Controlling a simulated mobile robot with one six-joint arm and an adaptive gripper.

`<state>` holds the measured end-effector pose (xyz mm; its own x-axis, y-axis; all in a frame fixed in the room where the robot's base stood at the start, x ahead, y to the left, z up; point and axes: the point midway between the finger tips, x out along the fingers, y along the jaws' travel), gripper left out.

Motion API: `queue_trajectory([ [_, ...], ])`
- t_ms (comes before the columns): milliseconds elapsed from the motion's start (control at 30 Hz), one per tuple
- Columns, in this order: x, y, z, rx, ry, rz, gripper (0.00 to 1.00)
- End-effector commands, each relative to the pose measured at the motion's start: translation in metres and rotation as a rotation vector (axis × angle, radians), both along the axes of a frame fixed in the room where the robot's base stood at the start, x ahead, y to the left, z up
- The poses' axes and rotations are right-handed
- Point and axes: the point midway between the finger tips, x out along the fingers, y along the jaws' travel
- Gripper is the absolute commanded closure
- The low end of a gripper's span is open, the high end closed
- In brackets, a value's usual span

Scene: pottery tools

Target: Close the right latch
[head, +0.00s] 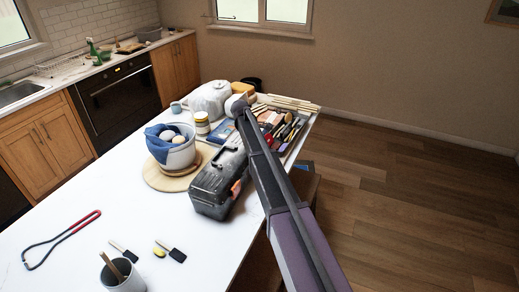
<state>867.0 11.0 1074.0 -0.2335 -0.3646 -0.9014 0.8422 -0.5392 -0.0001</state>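A dark grey toolbox (210,196) with a lid and a top handle sits near the right edge of the white counter. Its lid looks down, but I cannot tell whether it is fastened. A small orange-red part (236,188) shows on its right-hand side and may be a latch. I cannot make out which latch it is or whether it is open. My arm passes just right of the toolbox and hides part of what lies behind. My gripper cannot be made out in this view.
A tray of tools (290,125) lies behind. The counter's middle left is clear.

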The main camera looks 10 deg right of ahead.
Motion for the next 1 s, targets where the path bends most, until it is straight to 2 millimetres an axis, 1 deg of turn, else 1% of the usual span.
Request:
queue_trajectory([
  [33, -0.0006, 0.0026, -0.0009, 0.007, 0.001, 0.002, 0.77],
  [367, -0.0005, 0.0028, -0.0010, 0.007, 0.001, 0.002, 0.77],
  [400, -0.0005, 0.0028, -0.0010, 0.007, 0.001, 0.002, 0.18],
  [467, -0.0004, 0.0025, -0.0009, 0.006, 0.000, 0.003, 0.00],
  [1000, -0.0008, -0.0001, 0.0001, 0.008, -0.004, 0.000, 0.00],
])
